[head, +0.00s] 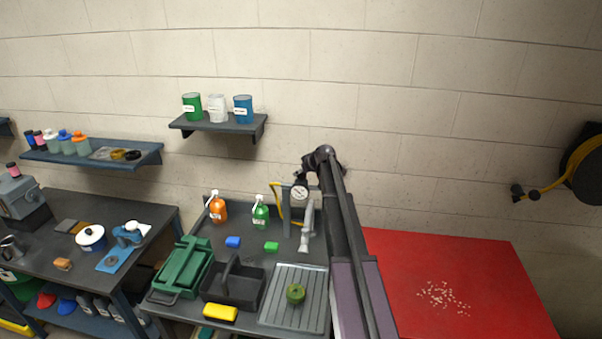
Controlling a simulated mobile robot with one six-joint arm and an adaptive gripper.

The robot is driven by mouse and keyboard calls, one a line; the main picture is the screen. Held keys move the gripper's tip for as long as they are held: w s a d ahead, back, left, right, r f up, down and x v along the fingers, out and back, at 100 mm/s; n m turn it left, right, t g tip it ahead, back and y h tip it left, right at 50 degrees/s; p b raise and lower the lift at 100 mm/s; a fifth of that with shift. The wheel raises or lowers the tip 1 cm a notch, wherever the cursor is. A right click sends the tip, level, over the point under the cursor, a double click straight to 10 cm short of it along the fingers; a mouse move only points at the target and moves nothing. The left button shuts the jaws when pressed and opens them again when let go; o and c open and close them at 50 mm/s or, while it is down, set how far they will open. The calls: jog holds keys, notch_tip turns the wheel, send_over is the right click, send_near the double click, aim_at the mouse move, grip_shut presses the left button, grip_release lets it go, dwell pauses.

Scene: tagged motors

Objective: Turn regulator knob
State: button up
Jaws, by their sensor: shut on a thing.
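The regulator, with a round white-faced gauge (299,194), stands at the back of the dark bench, close to the wall. A yellow hose (275,203) runs down on its left side. My arm reaches up from the lower right and bends over at the top. My gripper (301,178) is small and dark at the end of the bent wrist, right at the top of the regulator. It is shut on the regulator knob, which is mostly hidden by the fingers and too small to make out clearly.
A pale grey tool (307,226) stands just right of the regulator. Orange (217,210) and green (261,214) spray bottles stand to its left. A metal tray (277,314) and a black caddy (218,289) lie in front. A shelf (205,123) holds cans above. A red table (480,270) is right.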

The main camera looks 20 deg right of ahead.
jog(key=shift+s+m+h, duration=0.1)
jog(key=shift+m+h, duration=0.4)
jog(key=shift+m, duration=0.1)
jog(key=o, duration=1.1)
jog(key=shift+o, duration=0.2)
